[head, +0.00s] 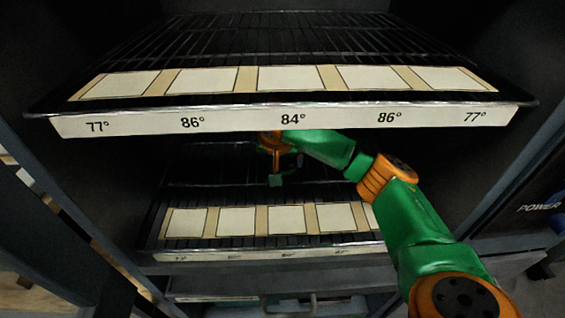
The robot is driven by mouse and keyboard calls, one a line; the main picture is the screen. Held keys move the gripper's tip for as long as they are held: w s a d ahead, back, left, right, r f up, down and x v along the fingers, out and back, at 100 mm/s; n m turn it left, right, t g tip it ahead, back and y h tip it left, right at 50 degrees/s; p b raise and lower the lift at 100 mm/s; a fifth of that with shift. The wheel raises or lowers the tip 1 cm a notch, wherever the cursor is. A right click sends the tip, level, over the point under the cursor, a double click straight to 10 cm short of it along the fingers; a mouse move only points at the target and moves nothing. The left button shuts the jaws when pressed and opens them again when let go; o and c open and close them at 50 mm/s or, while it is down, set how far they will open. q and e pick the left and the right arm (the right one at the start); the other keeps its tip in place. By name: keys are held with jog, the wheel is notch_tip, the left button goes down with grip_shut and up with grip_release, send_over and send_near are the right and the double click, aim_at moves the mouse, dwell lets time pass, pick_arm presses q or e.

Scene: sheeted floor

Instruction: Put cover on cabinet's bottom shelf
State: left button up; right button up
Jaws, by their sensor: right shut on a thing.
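The dark cabinet (520,170) stands open in front of me, with an upper shelf (300,117) and a bottom shelf (245,256). Both are black wire racks with pale square cards along the front edge. My right arm, green and orange, reaches in under the upper shelf. My right gripper (279,178) is inside, above the bottom shelf and towards its back. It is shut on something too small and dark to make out. I cannot pick out the cover clearly. My left gripper is out of view.
The upper shelf's white front strip carries printed temperatures and hangs close over my arm. Dark side walls bound the opening. A drawer with a handle (300,304) sits below the bottom shelf. The visible front of the bottom shelf holds only cards.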

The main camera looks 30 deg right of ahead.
jog(key=shift+f, duration=0.35)
jog(key=shift+r, duration=0.1)
jog(key=o, duration=1.3)
jog(key=shift+o, duration=0.2)
